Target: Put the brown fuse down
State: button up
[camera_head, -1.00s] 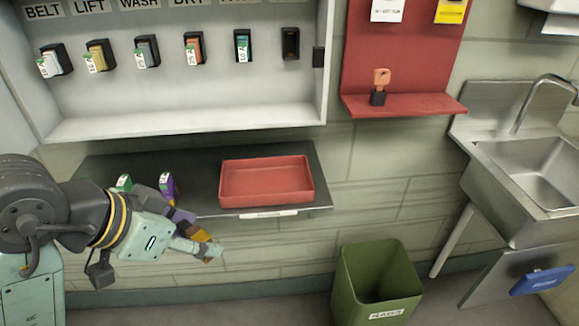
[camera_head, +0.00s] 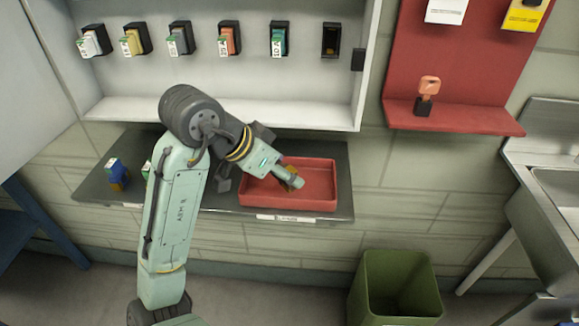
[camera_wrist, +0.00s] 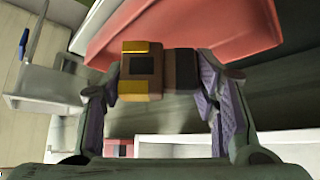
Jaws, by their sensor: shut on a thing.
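The brown fuse (camera_wrist: 142,72), a small dark block with golden ends, is between the two purple-padded fingers of my gripper (camera_wrist: 160,95) in the wrist view. My gripper (camera_head: 290,181) is shut on it. In the head view my gripper is at the red tray (camera_head: 320,199) on the dark shelf, over its inside, with the fuse (camera_head: 291,170) mostly hidden by the fingers. The red tray (camera_wrist: 205,28) also shows behind the fuse in the wrist view. I cannot tell whether the fuse touches the tray floor.
A blue fuse (camera_head: 118,176) stands on the dark shelf (camera_head: 217,197) at the left. Above is a white cabinet (camera_head: 240,112) with several fuses and an empty-looking dark socket (camera_head: 331,40). A red panel (camera_head: 460,118) and a green bin (camera_head: 402,285) are at the right.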

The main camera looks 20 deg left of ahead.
jog(key=w, duration=0.3)
jog(key=shift+w+d+f+p, duration=0.1)
jog(key=shift+d+f+p, duration=0.05)
jog(key=shift+p, duration=0.15)
jog(key=shift+f+p, duration=0.4)
jog(key=shift+f, duration=1.35)
jog(key=shift+f, duration=0.2)
jog(key=o, duration=1.3)
jog(key=shift+c, duration=0.2)
jog(key=shift+r, duration=0.2)
